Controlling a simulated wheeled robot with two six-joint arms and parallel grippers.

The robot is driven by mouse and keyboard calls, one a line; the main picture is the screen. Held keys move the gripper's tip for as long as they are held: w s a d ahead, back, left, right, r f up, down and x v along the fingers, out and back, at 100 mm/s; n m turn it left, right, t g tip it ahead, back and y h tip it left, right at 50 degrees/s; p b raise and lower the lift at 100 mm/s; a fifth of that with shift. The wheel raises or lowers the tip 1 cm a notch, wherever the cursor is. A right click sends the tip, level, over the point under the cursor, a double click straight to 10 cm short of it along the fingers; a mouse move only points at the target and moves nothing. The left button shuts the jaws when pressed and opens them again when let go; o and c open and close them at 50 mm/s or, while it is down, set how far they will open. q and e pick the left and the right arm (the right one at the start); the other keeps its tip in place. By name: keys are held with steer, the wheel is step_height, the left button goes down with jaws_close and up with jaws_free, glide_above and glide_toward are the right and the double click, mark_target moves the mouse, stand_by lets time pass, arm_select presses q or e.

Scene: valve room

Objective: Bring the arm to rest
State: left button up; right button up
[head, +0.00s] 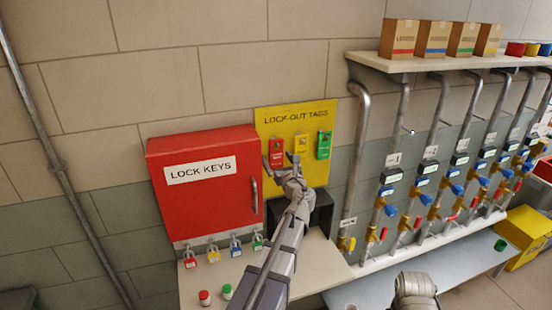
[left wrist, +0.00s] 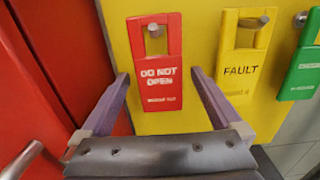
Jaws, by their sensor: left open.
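My left arm reaches up from the bottom of the head view. Its gripper (head: 283,163) is open in front of the yellow lock-out tags board (head: 296,113). In the left wrist view the open fingers (left wrist: 160,82) stand on either side of the red "do not open" tag (left wrist: 158,75), with nothing seen held. That red tag (head: 277,150) hangs on a peg. A yellow "fault" tag (head: 301,146) and a green tag (head: 324,145) hang to its right. My right gripper is not seen; a rounded grey part, seemingly mine, shows at the bottom.
The red lock keys cabinet (head: 205,205) is shut, left of the board, its handle close to my arm. Several padlocks hang below it. A red and a green cap stand on the ledge (head: 325,265). Pipes with valves fill the right, under a shelf (head: 440,62) with boxes.

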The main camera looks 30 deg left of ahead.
arm_select(q)
steer(key=v, duration=0.6)
steer(key=shift+s+d, duration=0.25)
steer(key=s+d+f+n+g+h, duration=0.3)
steer(key=s+d+f+n, duration=0.2)
steer(key=d+f+n, duration=0.25)
steer(key=s+d+f+n+g+h, duration=0.3)
steer(key=s+d+f+n, duration=0.2)
steer(key=d+f+n, duration=0.25)
steer(key=s+d+f+n+g+h, duration=0.3)
steer(key=s+d+f, duration=0.1)
steer(key=s+d, duration=0.3)
steer(key=s+d+f+n+g+h, duration=0.2)
steer(key=s+d, duration=0.5)
steer(key=d, duration=0.4)
steer(key=shift+f+n+g+h+b, duration=0.3)
steer(key=shift+f+n+g+h, duration=0.1)
steer(key=shift+f+n+h, duration=0.65)
steer(key=shift+w+r, duration=0.1)
